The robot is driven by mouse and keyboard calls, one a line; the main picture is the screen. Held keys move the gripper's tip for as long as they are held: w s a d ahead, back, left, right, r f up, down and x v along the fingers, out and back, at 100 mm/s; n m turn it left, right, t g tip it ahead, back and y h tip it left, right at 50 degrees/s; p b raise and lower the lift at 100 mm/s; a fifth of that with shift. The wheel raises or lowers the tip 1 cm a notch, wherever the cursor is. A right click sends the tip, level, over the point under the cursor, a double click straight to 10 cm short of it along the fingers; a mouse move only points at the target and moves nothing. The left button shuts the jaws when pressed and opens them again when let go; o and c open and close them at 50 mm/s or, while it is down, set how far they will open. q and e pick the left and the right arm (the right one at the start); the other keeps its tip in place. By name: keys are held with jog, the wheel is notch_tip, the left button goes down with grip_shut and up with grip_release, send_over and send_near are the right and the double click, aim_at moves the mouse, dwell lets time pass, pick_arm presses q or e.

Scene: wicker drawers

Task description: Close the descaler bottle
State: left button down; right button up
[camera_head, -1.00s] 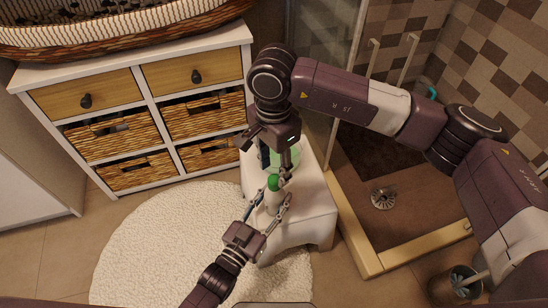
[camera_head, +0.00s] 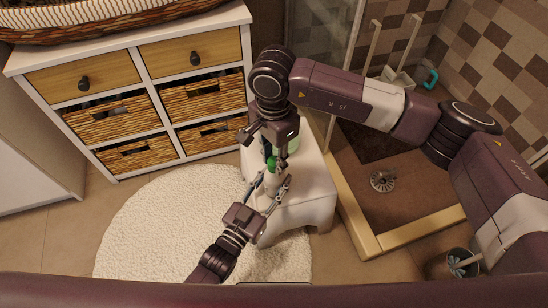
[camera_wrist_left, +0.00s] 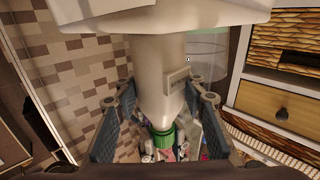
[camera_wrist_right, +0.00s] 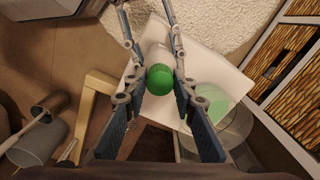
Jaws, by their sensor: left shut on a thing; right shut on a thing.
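The descaler bottle (camera_head: 270,181) is white and appears upright by the edge of the white stool. My left gripper (camera_head: 271,186) is shut around its body. In the left wrist view the white bottle (camera_wrist_left: 160,75) fills the middle between my left fingers. The green cap (camera_head: 271,163) is at the bottle's neck; it also shows in the left wrist view (camera_wrist_left: 163,141). My right gripper (camera_head: 271,155) points down from above, shut on the cap. In the right wrist view the green cap (camera_wrist_right: 160,80) sits between the fingers and hides the neck, so I cannot tell how far it is screwed on.
A white wicker-drawer cabinet (camera_head: 150,100) is at the left, a round rug (camera_head: 160,230) in front. A shower tray with wooden edging (camera_head: 410,232) lies at the right.

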jog(key=m, duration=0.4)
grip_shut()
jog(key=m, duration=0.3)
jog(key=shift+w+m, duration=0.1)
jog(key=shift+m, duration=0.2)
pick_arm(q)
jog(key=shift+s, duration=0.1)
pick_arm(e)
jog(key=m, duration=0.3)
jog(key=shift+m, duration=0.3)
jog(key=m, duration=0.4)
jog(key=o, duration=1.2)
grip_release()
jog(key=shift+r, duration=0.1)
notch_tip(320, 180, up, 12)
jog(key=shift+f, duration=0.1)
